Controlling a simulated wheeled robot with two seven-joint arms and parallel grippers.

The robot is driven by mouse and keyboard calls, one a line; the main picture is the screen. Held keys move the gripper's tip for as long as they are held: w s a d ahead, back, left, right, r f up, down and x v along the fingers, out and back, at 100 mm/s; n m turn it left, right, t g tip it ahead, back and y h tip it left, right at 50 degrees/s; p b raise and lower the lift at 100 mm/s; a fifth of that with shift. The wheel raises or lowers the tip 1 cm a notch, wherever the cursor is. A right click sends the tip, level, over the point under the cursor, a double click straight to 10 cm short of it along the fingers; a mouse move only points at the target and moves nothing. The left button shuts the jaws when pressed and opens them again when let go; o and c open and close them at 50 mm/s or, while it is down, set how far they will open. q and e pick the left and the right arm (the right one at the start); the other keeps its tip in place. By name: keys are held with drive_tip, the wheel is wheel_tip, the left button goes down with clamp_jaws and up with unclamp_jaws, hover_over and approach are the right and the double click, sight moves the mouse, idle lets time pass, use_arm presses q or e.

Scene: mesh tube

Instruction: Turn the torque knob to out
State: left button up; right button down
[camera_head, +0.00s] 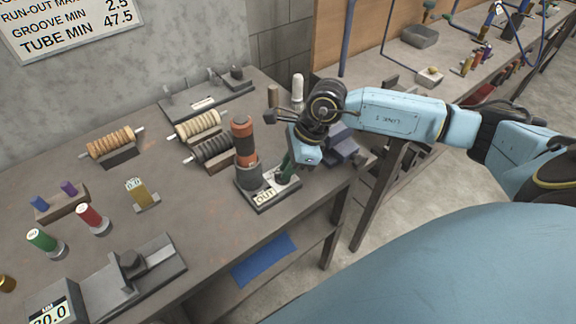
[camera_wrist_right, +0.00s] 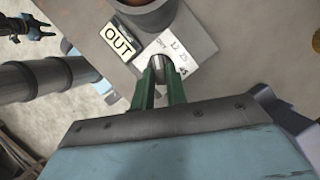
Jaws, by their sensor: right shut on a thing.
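The torque knob (camera_wrist_right: 160,66) is a small grey rounded piece on a pale plate marked with small figures in the right wrist view. My right gripper (camera_wrist_right: 160,88) is shut on it with two green fingers, one on each side. In the head view my right gripper (camera_head: 288,167) reaches down to the right part of the small base (camera_head: 270,205), and the knob is mostly hidden there. A label reading OUT (camera_head: 264,198) stands on the base's front edge and also shows in the right wrist view (camera_wrist_right: 118,42). The knob's exact pointing is hard to read.
A dark cup (camera_head: 249,177) holding an orange-brown roll (camera_head: 243,140) stands on the base, close left of my right gripper. Ribbed rolls (camera_head: 212,148) lie on racks behind it. A blue block (camera_head: 342,147) sits to the right.

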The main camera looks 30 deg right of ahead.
drive_tip(key=c, duration=1.4)
unclamp_jaws()
drive_tip(key=v, duration=1.3)
drive_tip(key=shift+r, duration=0.25)
drive_tip(key=shift+s+d+f, duration=0.1)
drive_tip(key=shift+s, duration=0.05)
